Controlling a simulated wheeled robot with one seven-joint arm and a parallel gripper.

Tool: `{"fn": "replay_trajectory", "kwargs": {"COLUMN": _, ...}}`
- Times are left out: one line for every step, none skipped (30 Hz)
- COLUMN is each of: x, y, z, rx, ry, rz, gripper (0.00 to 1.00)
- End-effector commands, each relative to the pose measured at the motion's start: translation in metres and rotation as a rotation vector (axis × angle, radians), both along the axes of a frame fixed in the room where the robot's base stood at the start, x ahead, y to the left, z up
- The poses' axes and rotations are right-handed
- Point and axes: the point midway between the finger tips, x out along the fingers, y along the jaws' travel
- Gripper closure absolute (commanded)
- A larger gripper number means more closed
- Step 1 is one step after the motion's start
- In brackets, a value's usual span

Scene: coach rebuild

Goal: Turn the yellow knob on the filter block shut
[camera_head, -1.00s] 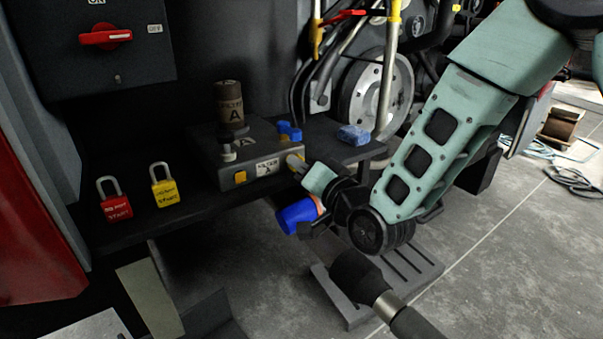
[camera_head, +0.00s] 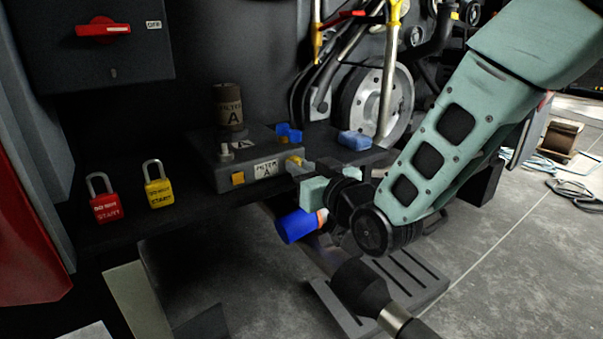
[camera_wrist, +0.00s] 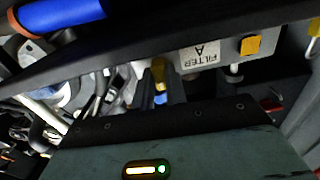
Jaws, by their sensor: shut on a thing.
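The dark filter block (camera_head: 225,174) lies on the black shelf, with a FILTER A label on its front. The yellow knob (camera_head: 294,161) is at the block's right end, partly hidden by my gripper (camera_head: 303,169). In the wrist view the knob (camera_wrist: 160,76) sits between my two dark fingertips (camera_wrist: 161,86), and the jaws are shut on it. The label shows upside down beside it in that view. The knob's exact angle is hard to tell.
A brown filter canister (camera_head: 229,108) stands on the block. A blue handle (camera_head: 288,133) and blue sponge (camera_head: 355,140) are nearby. Red (camera_head: 106,208) and yellow (camera_head: 159,194) padlocks stand left on the shelf. A red switch (camera_head: 103,28) is on the panel above.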

Motion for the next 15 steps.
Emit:
{"fn": "replay_trajectory", "kwargs": {"x": -0.0004, "y": -0.0004, "z": -0.0021, "rx": -0.013, "ry": -0.004, "rz": 0.0, "gripper": 1.0}}
{"fn": "replay_trajectory", "kwargs": {"x": -0.0005, "y": -0.0005, "z": -0.002, "rx": -0.019, "ry": -0.008, "rz": 0.0, "gripper": 1.0}}
{"fn": "replay_trajectory", "kwargs": {"x": -0.0005, "y": -0.0005, "z": -0.0019, "rx": -0.026, "ry": -0.013, "rz": 0.0, "gripper": 1.0}}
{"fn": "replay_trajectory", "kwargs": {"x": -0.0005, "y": -0.0005, "z": -0.0018, "rx": -0.031, "ry": -0.016, "rz": 0.0, "gripper": 1.0}}
{"fn": "replay_trajectory", "kwargs": {"x": -0.0005, "y": -0.0005, "z": -0.0017, "rx": -0.035, "ry": -0.019, "rz": 0.0, "gripper": 1.0}}
{"fn": "replay_trajectory", "kwargs": {"x": -0.0005, "y": -0.0005, "z": -0.0017, "rx": -0.039, "ry": -0.021, "rz": 0.0, "gripper": 1.0}}
{"fn": "replay_trajectory", "kwargs": {"x": -0.0005, "y": -0.0005, "z": -0.0016, "rx": -0.041, "ry": -0.023, "rz": 0.0, "gripper": 1.0}}
{"fn": "replay_trajectory", "kwargs": {"x": -0.0005, "y": -0.0005, "z": -0.0015, "rx": -0.043, "ry": -0.024, "rz": 0.0, "gripper": 1.0}}
{"fn": "replay_trajectory", "kwargs": {"x": -0.0005, "y": -0.0005, "z": -0.0015, "rx": -0.044, "ry": -0.025, "rz": 0.0, "gripper": 1.0}}
{"fn": "replay_trajectory", "kwargs": {"x": -0.0005, "y": -0.0005, "z": -0.0014, "rx": -0.045, "ry": -0.026, "rz": 0.0, "gripper": 1.0}}
{"fn": "replay_trajectory", "kwargs": {"x": -0.0005, "y": -0.0005, "z": -0.0014, "rx": -0.045, "ry": -0.026, "rz": 0.0, "gripper": 1.0}}
{"fn": "replay_trajectory", "kwargs": {"x": -0.0005, "y": -0.0005, "z": -0.0014, "rx": -0.046, "ry": -0.026, "rz": 0.0, "gripper": 1.0}}
{"fn": "replay_trajectory", "kwargs": {"x": -0.0005, "y": -0.0005, "z": -0.0014, "rx": -0.046, "ry": -0.026, "rz": 0.0, "gripper": 1.0}}
{"fn": "replay_trajectory", "kwargs": {"x": -0.0005, "y": -0.0005, "z": -0.0014, "rx": -0.046, "ry": -0.026, "rz": 0.0, "gripper": 1.0}}
{"fn": "replay_trajectory", "kwargs": {"x": -0.0005, "y": -0.0005, "z": -0.0014, "rx": -0.047, "ry": -0.026, "rz": 0.0, "gripper": 1.0}}
